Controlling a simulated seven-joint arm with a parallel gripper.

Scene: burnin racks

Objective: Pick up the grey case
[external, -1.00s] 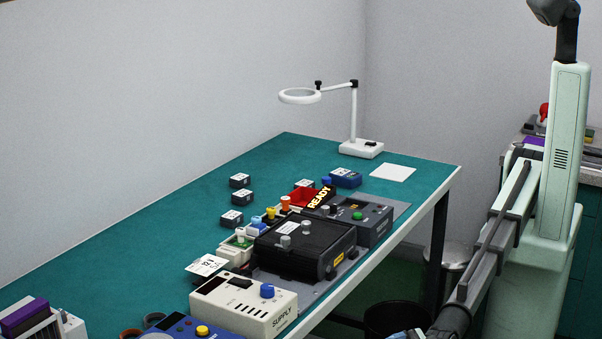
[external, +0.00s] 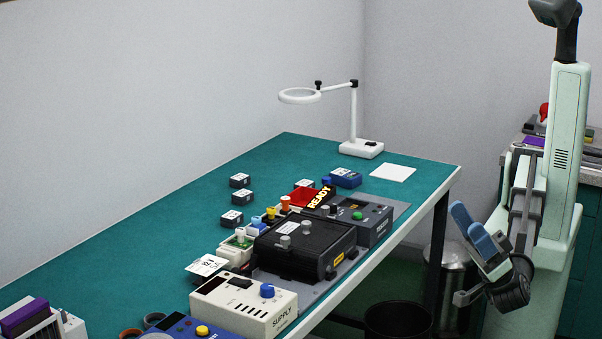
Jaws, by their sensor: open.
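Several small dark grey cases with white labelled tops stand on the green table: one at the back (external: 240,181), one just in front of it (external: 243,196) and one nearer the front (external: 231,219). Which one the task names I cannot tell. My gripper (external: 467,219), with blue fingers, is off the table's right side, well apart from the cases. It is open, and nothing shows between its fingers.
A black ribbed unit (external: 305,250), a dark box with a green button (external: 372,221) and a cream supply box (external: 243,305) crowd the table's right side. A magnifier lamp (external: 354,115) stands at the back. Bins (external: 398,318) are below. The table's left middle is clear.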

